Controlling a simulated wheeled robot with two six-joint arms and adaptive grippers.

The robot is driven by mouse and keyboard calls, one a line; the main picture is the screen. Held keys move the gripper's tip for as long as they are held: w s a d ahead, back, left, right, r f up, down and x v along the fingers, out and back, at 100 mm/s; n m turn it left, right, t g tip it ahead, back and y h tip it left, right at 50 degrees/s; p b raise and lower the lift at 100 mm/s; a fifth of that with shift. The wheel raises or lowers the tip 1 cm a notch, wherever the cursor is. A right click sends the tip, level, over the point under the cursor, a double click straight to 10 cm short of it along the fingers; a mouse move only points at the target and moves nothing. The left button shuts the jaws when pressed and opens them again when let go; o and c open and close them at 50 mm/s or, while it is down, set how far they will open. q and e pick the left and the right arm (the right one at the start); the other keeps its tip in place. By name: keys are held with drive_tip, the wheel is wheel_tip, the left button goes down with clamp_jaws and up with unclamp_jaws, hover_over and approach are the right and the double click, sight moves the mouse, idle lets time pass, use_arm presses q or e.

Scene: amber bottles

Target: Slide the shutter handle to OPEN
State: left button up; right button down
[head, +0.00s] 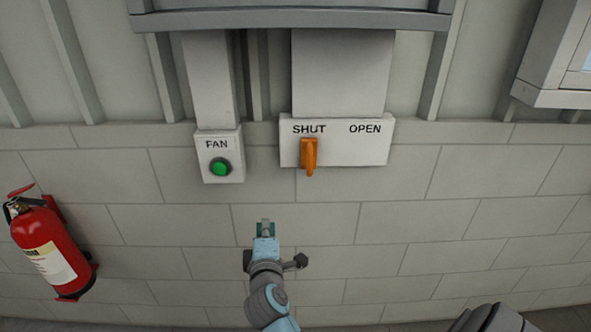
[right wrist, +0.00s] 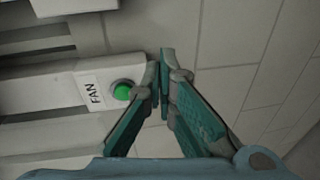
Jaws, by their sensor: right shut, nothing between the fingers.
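The orange shutter handle (head: 309,156) hangs on a white panel (head: 345,155) on the wall, under the word SHUT at the panel's left. The word OPEN stands at the panel's right. My right gripper (head: 265,224) is below and left of the handle in the head view, apart from it. Its fingertips (right wrist: 160,68) are together with nothing between them in the right wrist view. The handle does not show in the right wrist view. My left gripper is not in view.
A FAN box (head: 219,171) with a green button (head: 221,167) is left of the handle panel; the button also shows beside my fingers in the right wrist view (right wrist: 122,92). A red fire extinguisher (head: 52,250) hangs at the far left.

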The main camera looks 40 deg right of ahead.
sight(309, 159)
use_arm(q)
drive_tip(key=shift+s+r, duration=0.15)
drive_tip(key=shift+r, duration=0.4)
use_arm(e)
wheel_tip(309, 159, up, 10)
drive_tip(key=s+d+h, duration=0.2)
drive_tip(key=shift+d+m+h, duration=0.2)
drive_tip(key=shift+m+h, duration=0.2)
drive_tip(key=shift+w+d+f, duration=0.1)
drive_tip(key=shift+w, duration=0.05)
use_arm(q)
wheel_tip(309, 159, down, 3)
drive_tip(key=b, duration=0.2)
drive_tip(key=shift+b, duration=0.3)
use_arm(e)
drive_tip(key=w+d, duration=0.5)
drive_tip(key=d, duration=0.5)
drive_tip(key=shift+w, duration=0.35)
drive_tip(key=shift+a, duration=0.1)
